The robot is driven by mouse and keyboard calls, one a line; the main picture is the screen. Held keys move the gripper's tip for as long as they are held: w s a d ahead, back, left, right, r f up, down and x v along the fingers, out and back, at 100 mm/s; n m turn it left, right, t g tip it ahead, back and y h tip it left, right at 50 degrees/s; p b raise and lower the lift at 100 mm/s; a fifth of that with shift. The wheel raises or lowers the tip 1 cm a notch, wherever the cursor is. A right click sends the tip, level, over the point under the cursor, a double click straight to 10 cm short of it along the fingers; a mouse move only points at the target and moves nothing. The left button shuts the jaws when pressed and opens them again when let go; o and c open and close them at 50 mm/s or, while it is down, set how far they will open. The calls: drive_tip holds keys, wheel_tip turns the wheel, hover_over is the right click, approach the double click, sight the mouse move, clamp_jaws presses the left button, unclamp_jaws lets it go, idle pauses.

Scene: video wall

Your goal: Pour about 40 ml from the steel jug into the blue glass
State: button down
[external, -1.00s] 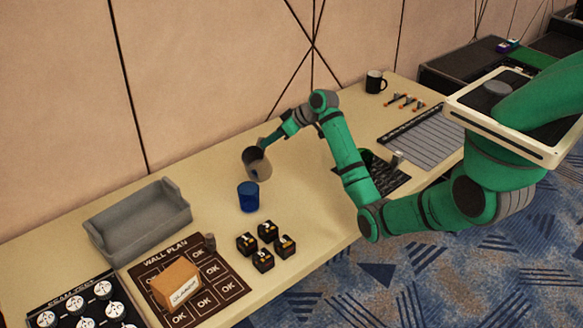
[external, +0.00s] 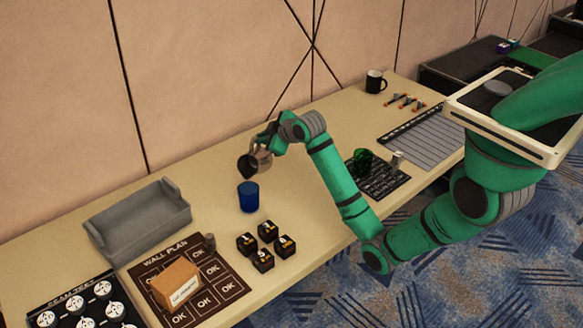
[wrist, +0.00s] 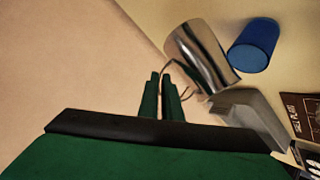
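The steel jug (external: 263,157) is held up in the external view, tipped well over with its dark mouth toward the left, above and close to the blue glass. The blue glass (external: 248,197) stands upright on the table. In the wrist view the shiny jug (wrist: 202,52) is beside the blue glass (wrist: 253,46). My gripper (external: 266,140) is at the jug's handle side; its two green fingers (wrist: 161,88) are close together around the thin handle in the wrist view. I see no stream of liquid, and the contents of jug and glass are hidden.
A grey tray (external: 140,222) is left of the glass. Several small black blocks (external: 263,246) stand in front of it, near a wall plan board (external: 228,283) with a cardboard box (external: 177,284). A green object (external: 362,160) and a black mug (external: 375,82) are to the right.

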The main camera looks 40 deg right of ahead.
sight(255, 139)
drive_tip(key=shift+s+a+r+n+t+h, duration=0.4)
drive_tip(key=shift+a+r, duration=0.25)
drive_tip(key=shift+r, duration=0.1)
drive_tip(key=shift+s+a+f+n+t+h+b, duration=0.15)
drive_tip(key=shift+s+a+n+t+h+b, duration=0.25)
drive_tip(key=shift+b, duration=0.55)
drive_tip(key=shift+a, duration=0.2)
drive_tip(key=shift+a+t, duration=0.15)
drive_tip(key=shift+t, duration=0.15)
drive_tip(key=shift+w+d+b, duration=0.25)
drive_tip(key=shift+d+b, duration=0.05)
drive_tip(key=shift+b, duration=0.2)
drive_tip(key=shift+w+d, duration=0.15)
drive_tip(key=shift+w, duration=0.05)
